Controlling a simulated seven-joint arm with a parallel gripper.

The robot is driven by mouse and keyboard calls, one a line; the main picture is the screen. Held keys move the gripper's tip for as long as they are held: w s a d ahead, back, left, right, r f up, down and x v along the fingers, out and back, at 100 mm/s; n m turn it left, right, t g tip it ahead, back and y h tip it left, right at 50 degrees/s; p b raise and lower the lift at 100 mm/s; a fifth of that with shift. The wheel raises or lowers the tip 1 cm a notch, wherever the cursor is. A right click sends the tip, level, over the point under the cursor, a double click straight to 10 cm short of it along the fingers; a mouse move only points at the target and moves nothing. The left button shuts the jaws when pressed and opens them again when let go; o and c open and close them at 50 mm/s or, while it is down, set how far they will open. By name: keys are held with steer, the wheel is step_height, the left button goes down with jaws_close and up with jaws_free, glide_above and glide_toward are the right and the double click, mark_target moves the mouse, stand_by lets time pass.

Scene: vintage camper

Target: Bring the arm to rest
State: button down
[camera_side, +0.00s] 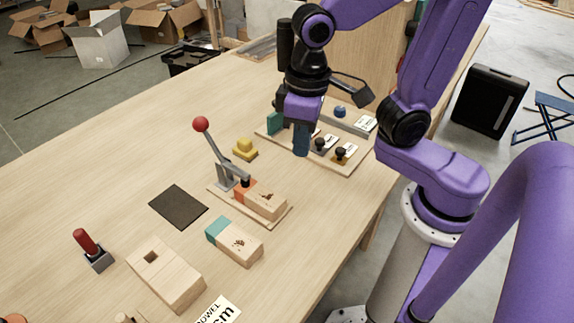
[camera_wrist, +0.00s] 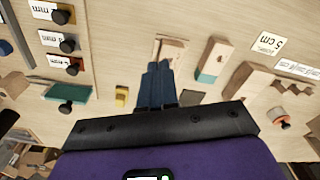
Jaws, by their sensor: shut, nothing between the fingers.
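My gripper (camera_side: 302,140) points down above the wooden table, near the small board with knobbed blocks. Its blue fingers are together with nothing between them. In the wrist view the closed fingers (camera_wrist: 160,84) stand in front of the toggle clamp's base, and they hide part of it. The purple arm reaches in from the right side of the side view. No held object shows in either view.
A toggle clamp with a red ball (camera_side: 201,124) stands left of my gripper, with a wooden block (camera_side: 262,199) on its base. A yellow piece (camera_side: 244,149), a teal-ended block (camera_side: 234,241), a dark mat (camera_side: 178,207) and a red-handled tool (camera_side: 86,243) lie apart. Bare table lies at left.

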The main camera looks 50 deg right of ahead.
steer(key=s+d+f+n, duration=0.3)
steer(key=s+d+n, duration=0.4)
steer(key=s+n, duration=0.1)
steer(key=shift+s, duration=0.7)
